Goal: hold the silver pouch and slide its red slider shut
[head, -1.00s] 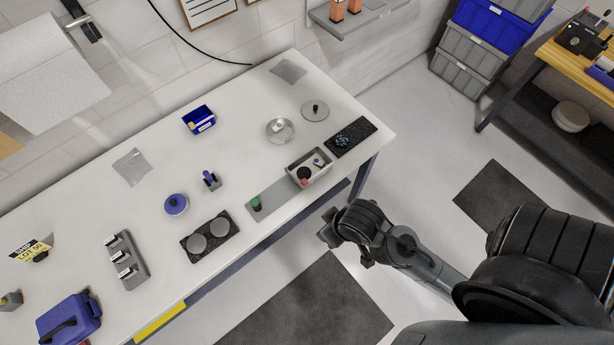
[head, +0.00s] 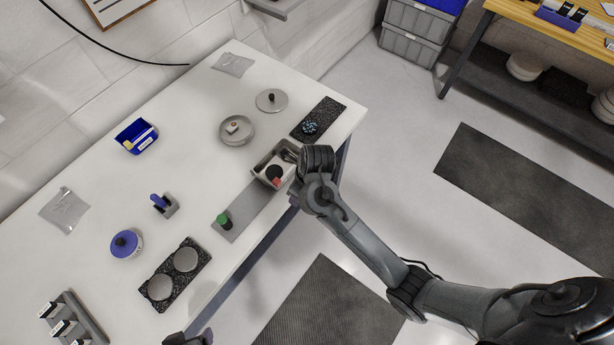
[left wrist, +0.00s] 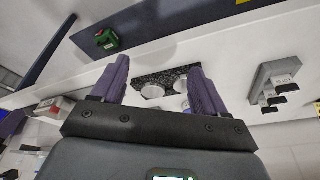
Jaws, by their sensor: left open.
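Two flat silver-grey pouches lie on the white table in the head view: one at the left (head: 64,209) and one at the far back edge (head: 232,64). I cannot make out a red slider on either. My left gripper (head: 188,338) just enters at the bottom edge of the head view, well away from both pouches. In the left wrist view its two purple fingers (left wrist: 155,85) are spread with nothing between them. My right gripper (head: 304,162) is by the grey bin at the table's front edge; its fingers are hidden or unclear.
The grey bin (head: 262,170) holds small items. A green-topped object (head: 223,221), a dark mat with two discs (head: 161,288), a purple-lidded pot (head: 124,244), a blue box (head: 137,137), a round dish (head: 236,130) and a labelled rack (left wrist: 274,85) stand about. Bare table surrounds the left pouch.

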